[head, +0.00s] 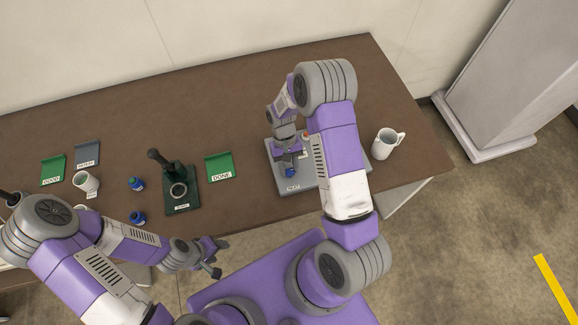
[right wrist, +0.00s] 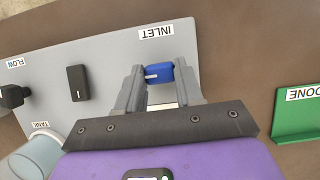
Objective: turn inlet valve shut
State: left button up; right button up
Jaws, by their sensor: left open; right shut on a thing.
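The inlet valve has a blue handle (right wrist: 159,73) with a white mark, beside an INLET label (right wrist: 157,33) on a grey panel (right wrist: 105,50). My right gripper (right wrist: 161,84) has one finger on each side of the blue handle and is shut on it. In the head view the blue handle (head: 290,173) shows at the front of the grey panel (head: 299,187), below my right gripper (head: 288,161). My right arm hides part of the panel. My left gripper (head: 213,258) is open and empty, in front of the table edge.
A black handle (right wrist: 77,83), a black FLOW knob (right wrist: 13,96) and a pale tank (right wrist: 36,155) are on the panel. A white mug (head: 384,144) stands right of it. Left of it are a green DONE tray (head: 218,166), a dark green stand (head: 181,199) and blue-capped vials (head: 136,184).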

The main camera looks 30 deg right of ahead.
jog(key=o, duration=1)
jog(key=shift+o, duration=0.2)
jog(key=v, duration=0.7)
jog(key=shift+r, duration=0.3)
jog(key=shift+w, duration=0.1)
